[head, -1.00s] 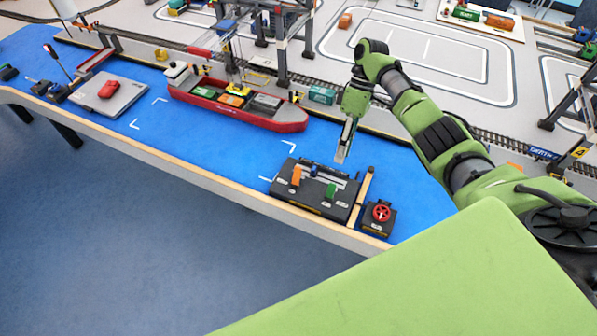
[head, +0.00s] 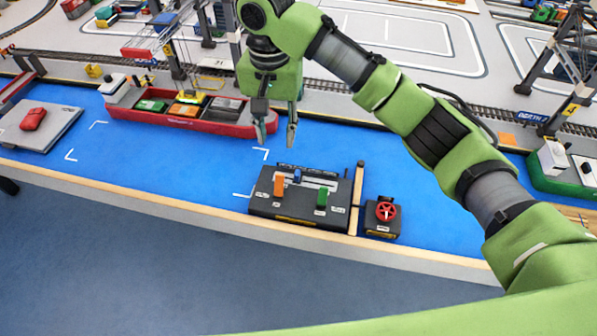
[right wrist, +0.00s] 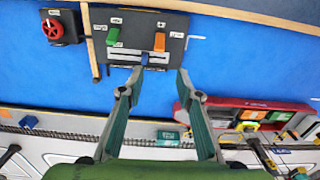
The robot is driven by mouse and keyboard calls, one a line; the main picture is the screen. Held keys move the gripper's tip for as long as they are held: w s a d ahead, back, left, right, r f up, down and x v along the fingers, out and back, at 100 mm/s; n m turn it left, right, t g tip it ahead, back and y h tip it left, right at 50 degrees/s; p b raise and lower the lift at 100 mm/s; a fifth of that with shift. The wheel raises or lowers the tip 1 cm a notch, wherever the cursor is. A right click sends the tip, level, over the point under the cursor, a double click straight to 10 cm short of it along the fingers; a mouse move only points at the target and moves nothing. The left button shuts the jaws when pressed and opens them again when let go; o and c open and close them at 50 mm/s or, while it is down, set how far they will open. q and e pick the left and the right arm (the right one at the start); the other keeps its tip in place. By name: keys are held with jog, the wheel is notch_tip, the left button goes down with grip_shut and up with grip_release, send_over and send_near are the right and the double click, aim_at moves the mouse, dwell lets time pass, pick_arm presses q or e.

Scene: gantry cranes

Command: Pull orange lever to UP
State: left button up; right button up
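The orange lever (head: 279,186) stands on the left part of a dark control box (head: 262,205) on the blue table. A green lever (head: 321,199) is on the right part of the box, and a blue slider knob (head: 297,176) sits in a slot between them. My right gripper (head: 277,140) is open and empty, above and behind the box. In the right wrist view the orange lever (right wrist: 160,41) shows beyond the spread fingers (right wrist: 152,78), touching neither. The small labels are too blurred to read. My left gripper does not show.
A red wheel (head: 386,211) on a small dark box stands right of the control box, past a wooden strip (head: 357,190). A red ship (head: 235,123) with containers lies behind left. A grey pad (head: 50,137) with a red car is far left.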

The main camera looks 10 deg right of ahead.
aim_at(280, 176)
notch_tip(280, 176, down, 14)
jog(key=shift+s+r+p, duration=0.15)
jog(key=shift+r+p, duration=0.05)
jog(key=shift+p, duration=0.1)
dwell(0.3)
grip_shut()
